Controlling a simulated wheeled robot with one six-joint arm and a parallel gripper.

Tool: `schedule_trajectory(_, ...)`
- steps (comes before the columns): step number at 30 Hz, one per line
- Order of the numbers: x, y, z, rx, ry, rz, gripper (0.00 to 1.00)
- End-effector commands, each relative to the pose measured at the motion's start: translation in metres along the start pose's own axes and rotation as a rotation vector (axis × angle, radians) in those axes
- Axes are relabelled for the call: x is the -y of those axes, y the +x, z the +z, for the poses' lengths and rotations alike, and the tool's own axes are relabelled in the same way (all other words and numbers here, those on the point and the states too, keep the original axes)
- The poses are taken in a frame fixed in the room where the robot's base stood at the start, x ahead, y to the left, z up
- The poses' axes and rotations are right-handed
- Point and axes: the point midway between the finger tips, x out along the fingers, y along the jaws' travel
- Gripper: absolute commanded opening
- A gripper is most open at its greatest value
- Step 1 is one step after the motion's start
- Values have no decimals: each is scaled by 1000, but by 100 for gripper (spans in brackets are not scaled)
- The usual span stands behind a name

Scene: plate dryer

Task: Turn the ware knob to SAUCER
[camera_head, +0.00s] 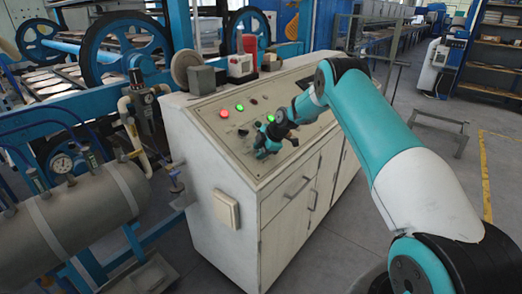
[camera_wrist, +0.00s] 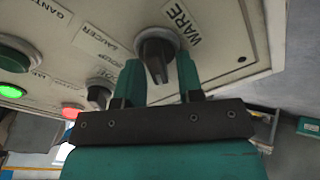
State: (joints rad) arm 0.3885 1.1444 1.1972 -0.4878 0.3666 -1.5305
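The ware knob (camera_wrist: 157,52) is a round dark knob with a raised grip bar, beside a WARE label (camera_wrist: 181,22) in the wrist view. A SAUCER label (camera_wrist: 97,39) lies to its left, with a SOUP label below that. My gripper (camera_wrist: 159,72) has its two teal fingers apart, one on each side of the knob's grip bar. A gap shows between the bar and each finger, so it is not clamped. In the head view my gripper (camera_head: 262,147) is at the sloped panel of the cream console (camera_head: 215,160), and it hides the knob there.
A second dark knob (camera_wrist: 98,95) sits left of my fingers, near a lit red lamp (camera_wrist: 72,110) and a lit green lamp (camera_wrist: 11,90).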

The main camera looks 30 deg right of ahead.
Motion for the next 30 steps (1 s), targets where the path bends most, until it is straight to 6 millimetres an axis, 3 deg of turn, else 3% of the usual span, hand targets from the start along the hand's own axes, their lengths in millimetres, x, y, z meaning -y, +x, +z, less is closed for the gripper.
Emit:
schedule_trajectory(14, -1, 1, 1, 0, 75, 11, 11)
schedule_trajectory(30, -6, 1, 3, -1, 531, 62, 11)
